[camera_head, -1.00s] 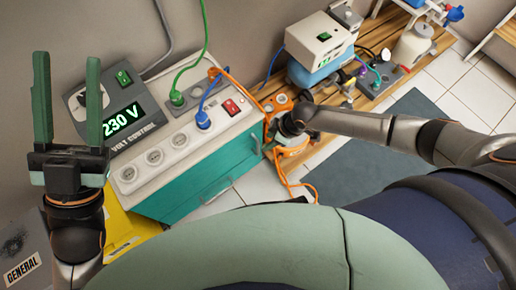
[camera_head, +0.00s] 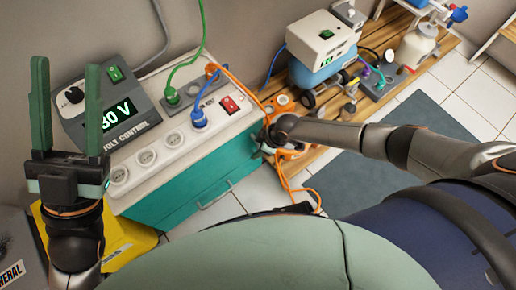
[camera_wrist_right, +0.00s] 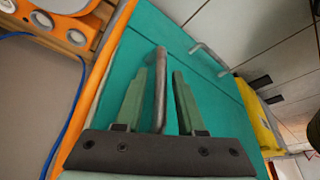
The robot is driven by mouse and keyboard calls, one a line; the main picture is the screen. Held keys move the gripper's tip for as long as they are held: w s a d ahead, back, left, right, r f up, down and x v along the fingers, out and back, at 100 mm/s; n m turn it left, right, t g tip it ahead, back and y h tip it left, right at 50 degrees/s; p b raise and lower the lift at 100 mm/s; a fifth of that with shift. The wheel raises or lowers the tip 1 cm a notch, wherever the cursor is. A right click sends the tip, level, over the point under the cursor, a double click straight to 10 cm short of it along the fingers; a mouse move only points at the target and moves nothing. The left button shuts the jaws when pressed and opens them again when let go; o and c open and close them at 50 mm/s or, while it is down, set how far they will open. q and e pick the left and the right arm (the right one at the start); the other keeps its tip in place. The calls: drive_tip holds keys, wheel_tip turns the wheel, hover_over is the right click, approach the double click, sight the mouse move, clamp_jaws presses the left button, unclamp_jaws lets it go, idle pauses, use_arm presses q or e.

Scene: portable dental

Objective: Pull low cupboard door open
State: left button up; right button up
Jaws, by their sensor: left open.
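The teal cupboard (camera_head: 185,195) stands left of centre in the head view, with a grey handle (camera_head: 215,196) on its front. In the right wrist view its teal face (camera_wrist_right: 215,100) fills the middle. A grey bar handle (camera_wrist_right: 160,95) lies between the two green fingers of my right gripper (camera_wrist_right: 166,64), with narrow gaps beside it. A second handle (camera_wrist_right: 209,57) shows further right on a neighbouring panel. In the head view the right fingers are hidden behind my wrist at the cupboard's right end. My left gripper (camera_head: 66,66) is open and empty, raised left of the cupboard.
A volt control box (camera_head: 110,105) and white socket strips (camera_head: 175,140) with plugged cables sit on the cupboard. An orange cable (camera_head: 282,180) hangs near my right wrist. A wooden bench (camera_head: 380,105) with equipment stands right. A yellow object (camera_head: 118,236) is below left.

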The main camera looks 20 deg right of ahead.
clamp_jaws()
drive_tip(key=shift+d, duration=0.1)
idle(1.0)
